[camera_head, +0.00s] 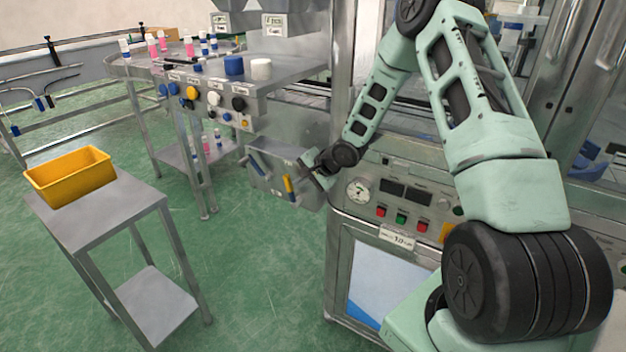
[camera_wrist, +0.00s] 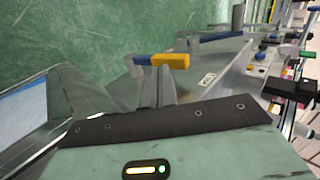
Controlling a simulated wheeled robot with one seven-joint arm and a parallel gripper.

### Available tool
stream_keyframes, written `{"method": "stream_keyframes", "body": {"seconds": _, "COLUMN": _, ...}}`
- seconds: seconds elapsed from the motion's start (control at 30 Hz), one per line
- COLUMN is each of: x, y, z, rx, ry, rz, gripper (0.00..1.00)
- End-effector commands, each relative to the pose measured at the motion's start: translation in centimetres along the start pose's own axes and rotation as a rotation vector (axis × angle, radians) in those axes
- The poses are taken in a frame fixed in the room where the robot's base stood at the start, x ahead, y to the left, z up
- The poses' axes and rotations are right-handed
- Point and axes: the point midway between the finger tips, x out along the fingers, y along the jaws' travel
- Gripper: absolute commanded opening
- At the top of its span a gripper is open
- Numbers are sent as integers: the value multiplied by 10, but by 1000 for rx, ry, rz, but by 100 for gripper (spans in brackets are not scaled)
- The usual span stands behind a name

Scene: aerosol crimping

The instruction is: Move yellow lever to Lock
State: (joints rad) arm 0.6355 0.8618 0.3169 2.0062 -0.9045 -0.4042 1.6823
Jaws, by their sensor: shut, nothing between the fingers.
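The yellow lever (camera_head: 288,186) is on the front of a grey metal box (camera_head: 262,178) beside the machine in the head view. In the wrist view the yellow lever (camera_wrist: 170,61) lies across the picture, just beyond the fingertips, with a blue part at its left end. My gripper (camera_head: 304,168) is close to the lever, on its right in the head view. In the wrist view my gripper (camera_wrist: 157,75) is shut and empty. I cannot tell whether the fingers touch the lever. The Lock marking is not readable.
A blue lever (camera_head: 257,165) sits left of the yellow one on the same box. The machine's control panel (camera_head: 400,197) with gauge and buttons is right of my gripper. A yellow bin (camera_head: 70,178) stands on a side table (camera_head: 110,215). The green floor between is clear.

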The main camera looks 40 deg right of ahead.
Motion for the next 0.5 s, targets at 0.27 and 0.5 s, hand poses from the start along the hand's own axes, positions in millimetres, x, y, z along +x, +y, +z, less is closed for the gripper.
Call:
{"method": "stream_keyframes", "body": {"seconds": 0.27, "x": 12, "y": -7, "z": 0, "rx": 1, "ry": 0, "rz": 1, "gripper": 0}}
{"method": "stream_keyframes", "body": {"seconds": 0.5, "x": 12, "y": -7, "z": 0, "rx": 1, "ry": 0, "rz": 1, "gripper": 0}}
